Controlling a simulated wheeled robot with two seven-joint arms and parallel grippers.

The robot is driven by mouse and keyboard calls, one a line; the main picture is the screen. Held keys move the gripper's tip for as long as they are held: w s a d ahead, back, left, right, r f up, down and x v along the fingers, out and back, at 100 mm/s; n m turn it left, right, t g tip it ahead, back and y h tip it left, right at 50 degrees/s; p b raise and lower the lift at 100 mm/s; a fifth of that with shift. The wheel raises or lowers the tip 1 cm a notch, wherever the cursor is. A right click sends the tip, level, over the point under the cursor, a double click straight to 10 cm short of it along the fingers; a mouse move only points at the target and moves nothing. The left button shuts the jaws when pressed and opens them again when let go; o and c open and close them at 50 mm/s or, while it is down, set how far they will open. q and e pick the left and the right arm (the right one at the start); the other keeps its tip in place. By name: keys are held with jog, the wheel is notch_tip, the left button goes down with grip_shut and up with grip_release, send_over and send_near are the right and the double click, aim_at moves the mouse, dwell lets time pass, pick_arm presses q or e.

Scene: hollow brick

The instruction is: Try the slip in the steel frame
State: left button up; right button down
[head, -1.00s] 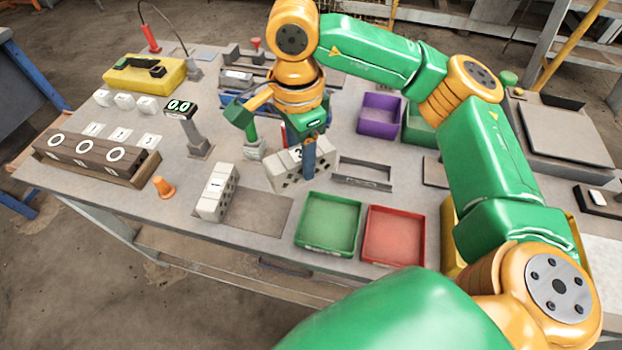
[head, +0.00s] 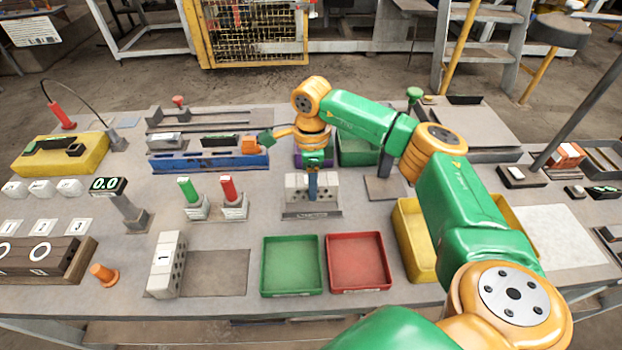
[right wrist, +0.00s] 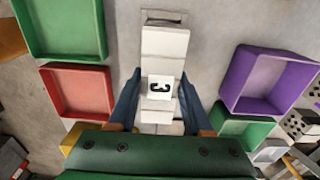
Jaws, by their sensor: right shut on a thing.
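The slip is a pale block with holes in its side (head: 295,182), marked 3 on the face that shows in the right wrist view (right wrist: 164,44). My right gripper (head: 312,192) is shut on it, with a blue finger on each side. The steel frame (head: 313,212) is a low grey frame with a label on its front bar. The slip is lined up lengthwise at the frame, but I cannot tell whether it is seated in it or just above. One end of the frame shows past the slip in the right wrist view (right wrist: 163,17). My left gripper is out of view.
A green tray (head: 291,264) and a red tray (head: 358,261) stand in front of the frame. A block marked 1 (head: 167,265) stands front left. A purple bin (right wrist: 262,80) is close by.

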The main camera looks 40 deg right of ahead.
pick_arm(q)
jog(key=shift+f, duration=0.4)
pick_arm(e)
jog(key=shift+f, duration=0.45)
pick_arm(q)
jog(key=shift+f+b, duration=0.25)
jog(key=shift+b, duration=0.1)
pick_arm(e)
jog(key=shift+f, duration=0.4)
